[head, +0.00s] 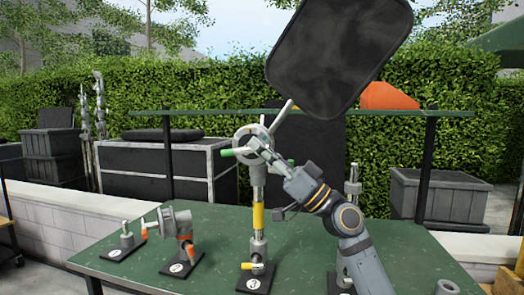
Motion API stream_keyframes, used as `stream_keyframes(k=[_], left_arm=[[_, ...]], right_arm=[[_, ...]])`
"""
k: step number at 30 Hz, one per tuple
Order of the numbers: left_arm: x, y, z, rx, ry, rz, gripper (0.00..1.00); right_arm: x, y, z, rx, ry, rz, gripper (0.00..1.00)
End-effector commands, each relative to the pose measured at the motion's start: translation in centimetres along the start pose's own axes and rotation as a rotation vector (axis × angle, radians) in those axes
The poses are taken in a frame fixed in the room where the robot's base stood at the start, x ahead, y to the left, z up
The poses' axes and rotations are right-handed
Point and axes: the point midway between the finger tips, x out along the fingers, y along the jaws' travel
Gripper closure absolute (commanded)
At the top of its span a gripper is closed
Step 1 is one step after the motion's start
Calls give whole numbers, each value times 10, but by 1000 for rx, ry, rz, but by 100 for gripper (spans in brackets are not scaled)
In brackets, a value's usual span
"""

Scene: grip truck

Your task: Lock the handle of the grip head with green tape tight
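The grip head (242,138) is a round grey metal head on top of a post in the middle of the table. Its handle with green tape (228,153) points out to the left. A rod (285,112) runs from the head up to a large tilted black panel (338,50). My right gripper (268,152) reaches in from the lower right, with its fingers at the right side of the head, close to or touching it. The finger gap is too small and overlapped to read. The green handle lies beyond the fingertips, to the left. My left gripper is out of view.
The post has yellow tape (258,216) and a lower yellow handle (257,266). Orange-handled fixtures stand to the left (184,230) and far left (126,240) on the green table (215,222). Another post (353,182) stands behind my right arm. A grey roll (447,287) lies front right.

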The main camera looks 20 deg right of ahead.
Motion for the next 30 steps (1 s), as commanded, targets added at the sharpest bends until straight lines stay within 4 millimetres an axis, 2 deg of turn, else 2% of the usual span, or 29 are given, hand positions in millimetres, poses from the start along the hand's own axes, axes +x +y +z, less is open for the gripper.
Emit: stream_keyframes(k=[1, 5, 15, 17, 24, 30], left_arm=[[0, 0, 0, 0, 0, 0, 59], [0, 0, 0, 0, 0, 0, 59], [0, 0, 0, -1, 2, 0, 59], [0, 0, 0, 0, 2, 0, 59], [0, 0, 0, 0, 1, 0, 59], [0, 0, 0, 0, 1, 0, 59]], right_arm=[[0, 0, 1, 0, -2, 0, 81], [0, 0, 1, 0, -1, 0, 64], [2, -1, -3, -2, 1, -1, 64], [7, -2, -10, -3, 2, -2, 64], [40, -9, -52, -4, 5, -3, 64], [58, -12, -74, 0, 1, 0, 64]])
